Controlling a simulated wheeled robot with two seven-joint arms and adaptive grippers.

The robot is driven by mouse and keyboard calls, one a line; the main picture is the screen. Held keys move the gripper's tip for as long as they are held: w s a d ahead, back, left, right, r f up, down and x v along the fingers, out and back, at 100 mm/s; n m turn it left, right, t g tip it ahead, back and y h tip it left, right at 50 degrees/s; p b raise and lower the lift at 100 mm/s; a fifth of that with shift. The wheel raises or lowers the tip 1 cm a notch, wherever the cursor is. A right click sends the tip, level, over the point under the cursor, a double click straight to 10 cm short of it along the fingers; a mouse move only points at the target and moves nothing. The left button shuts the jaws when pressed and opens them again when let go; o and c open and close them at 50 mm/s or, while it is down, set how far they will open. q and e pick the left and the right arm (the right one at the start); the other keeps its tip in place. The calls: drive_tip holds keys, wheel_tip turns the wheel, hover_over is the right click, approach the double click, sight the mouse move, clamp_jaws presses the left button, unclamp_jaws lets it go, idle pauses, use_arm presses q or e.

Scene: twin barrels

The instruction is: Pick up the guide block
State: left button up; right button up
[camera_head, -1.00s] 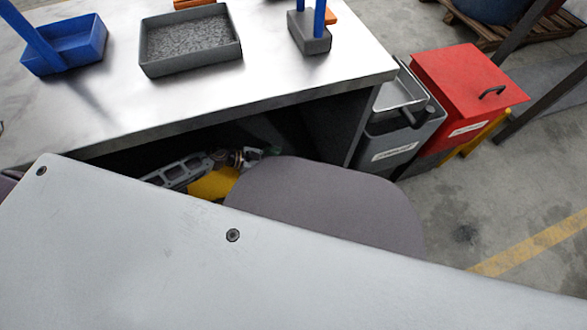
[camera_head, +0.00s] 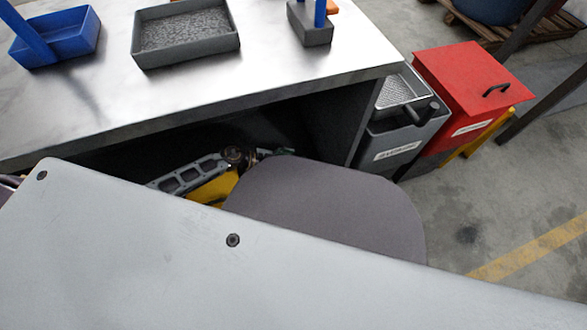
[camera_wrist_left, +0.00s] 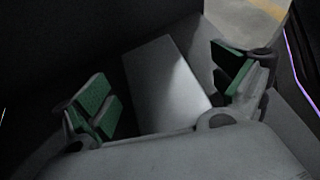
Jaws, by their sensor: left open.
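My left gripper (camera_head: 274,152) shows in the head view only in part, with a bit of green, in the dark space under the table's front edge. In the left wrist view the left gripper (camera_wrist_left: 160,72) has its two green-padded fingers wide apart. A plain pale grey block-like shape (camera_wrist_left: 165,85) lies between and beyond the fingers, apart from both pads as far as I can see. It may be the guide block, but I cannot tell for sure. It does not show in the head view. My right gripper is not in view.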

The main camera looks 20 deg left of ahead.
use_arm(q)
clamp_jaws()
drive_tip(key=shift+w+r, duration=0.1)
drive_tip(key=shift+r, duration=0.05)
idle(0.7)
